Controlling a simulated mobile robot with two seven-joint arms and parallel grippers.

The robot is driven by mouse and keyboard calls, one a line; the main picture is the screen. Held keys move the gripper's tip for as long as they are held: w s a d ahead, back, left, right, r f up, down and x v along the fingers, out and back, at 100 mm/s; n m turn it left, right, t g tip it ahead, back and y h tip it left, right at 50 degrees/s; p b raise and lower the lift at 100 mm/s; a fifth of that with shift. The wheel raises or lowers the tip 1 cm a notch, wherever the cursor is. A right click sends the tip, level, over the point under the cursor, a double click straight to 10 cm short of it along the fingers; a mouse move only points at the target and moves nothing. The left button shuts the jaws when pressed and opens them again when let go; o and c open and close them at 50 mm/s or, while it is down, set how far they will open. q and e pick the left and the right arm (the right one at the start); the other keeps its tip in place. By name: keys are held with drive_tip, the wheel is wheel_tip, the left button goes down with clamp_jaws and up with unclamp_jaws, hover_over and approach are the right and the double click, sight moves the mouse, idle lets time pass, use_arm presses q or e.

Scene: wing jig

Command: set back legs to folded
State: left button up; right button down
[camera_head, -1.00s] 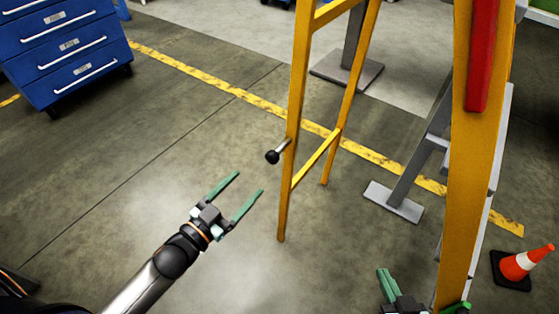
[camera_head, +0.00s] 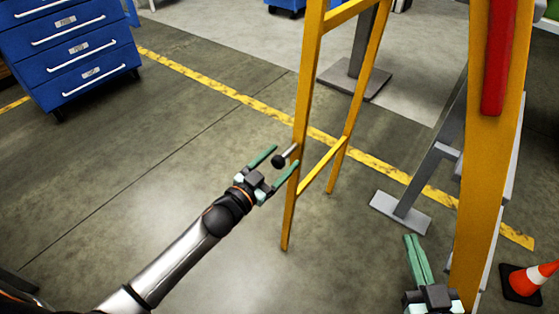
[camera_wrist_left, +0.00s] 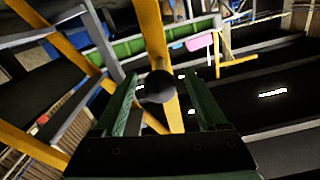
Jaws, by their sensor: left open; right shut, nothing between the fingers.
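The yellow back legs (camera_head: 300,130) stand down to the floor in the middle of the head view, joined by a yellow crossbar (camera_head: 322,167). A handle with a black ball knob (camera_head: 279,161) sticks out from the nearer leg. My left gripper (camera_head: 275,159) is open, with the knob appearing between its fingertips. In the left wrist view the black knob (camera_wrist_left: 159,86) is between the two green fingers, with the yellow leg (camera_wrist_left: 155,40) behind it. I cannot tell whether either finger touches it. My right gripper (camera_head: 413,238) is shut and empty, at the lower right beside the wide yellow beam.
A wide yellow upright (camera_head: 487,160) with a red strip (camera_head: 497,60) stands at the right. A grey stand foot (camera_head: 400,213) is beside it, and an orange cone (camera_head: 530,282) is at the lower right. A blue drawer cabinet (camera_head: 75,55) is upper left. The floor at left is clear.

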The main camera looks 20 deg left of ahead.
use_arm(q)
clamp_jaws()
idle(0.6)
idle(0.8)
